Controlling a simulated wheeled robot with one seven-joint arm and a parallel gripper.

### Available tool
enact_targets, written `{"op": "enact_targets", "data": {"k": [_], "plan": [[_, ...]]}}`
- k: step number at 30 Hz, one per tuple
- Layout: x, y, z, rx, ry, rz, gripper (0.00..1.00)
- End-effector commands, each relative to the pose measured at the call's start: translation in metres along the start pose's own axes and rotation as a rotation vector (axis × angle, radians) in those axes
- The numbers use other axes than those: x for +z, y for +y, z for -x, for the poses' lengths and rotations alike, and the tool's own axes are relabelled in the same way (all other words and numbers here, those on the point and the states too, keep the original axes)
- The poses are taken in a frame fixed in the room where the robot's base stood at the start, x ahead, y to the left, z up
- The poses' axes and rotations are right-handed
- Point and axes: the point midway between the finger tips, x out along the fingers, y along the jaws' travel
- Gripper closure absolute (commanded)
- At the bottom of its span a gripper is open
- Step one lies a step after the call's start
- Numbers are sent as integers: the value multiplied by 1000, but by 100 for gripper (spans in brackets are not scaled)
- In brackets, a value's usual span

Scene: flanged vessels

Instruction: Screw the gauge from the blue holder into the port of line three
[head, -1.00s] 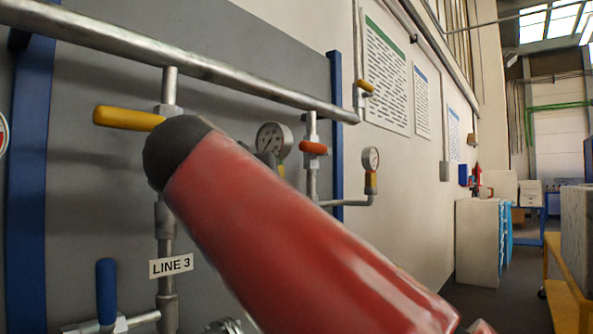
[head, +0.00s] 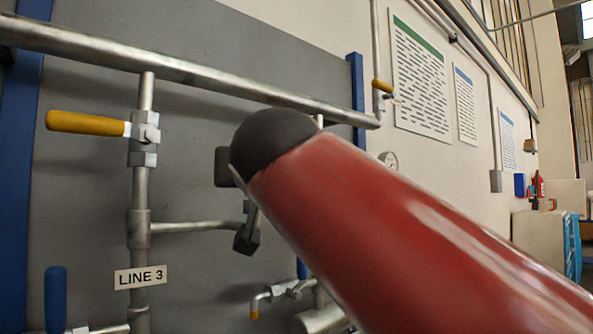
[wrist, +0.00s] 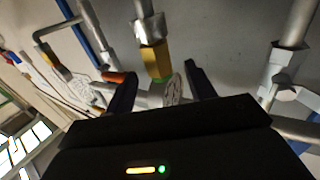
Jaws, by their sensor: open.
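In the wrist view a gauge (wrist: 173,91) with a pale round body lies between the two dark fingers of my gripper (wrist: 160,86). The fingers are apart, one on each side of it. Its brass hex (wrist: 155,61) meets a grey collar on a pipe end (wrist: 150,28); how far the thread is in cannot be told. In the head view line three (head: 140,190) carries a "LINE 3" label (head: 140,277) and a side branch (head: 195,227) running right towards dark parts of my gripper (head: 247,238). My red arm hides the gauge there. The blue holder is not in view.
A yellow valve handle (head: 88,122) sticks out left from line three, with a blue handle (head: 55,297) lower down. A header pipe (head: 190,75) crosses above. In the wrist view an orange handle (wrist: 119,77) lies near the left finger.

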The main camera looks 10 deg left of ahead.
Motion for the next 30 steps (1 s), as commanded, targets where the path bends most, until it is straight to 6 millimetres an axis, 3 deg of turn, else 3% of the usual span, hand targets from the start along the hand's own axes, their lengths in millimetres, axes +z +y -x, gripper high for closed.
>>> {"op": "enact_targets", "data": {"k": [3, 9, 21, 30], "plan": [[-2, 0, -21, 1, -2, 0, 45], [-2, 0, -44, 1, 0, 0, 45], [0, 0, -52, 1, 0, 0, 45], [0, 0, -52, 1, 0, 0, 85]]}}
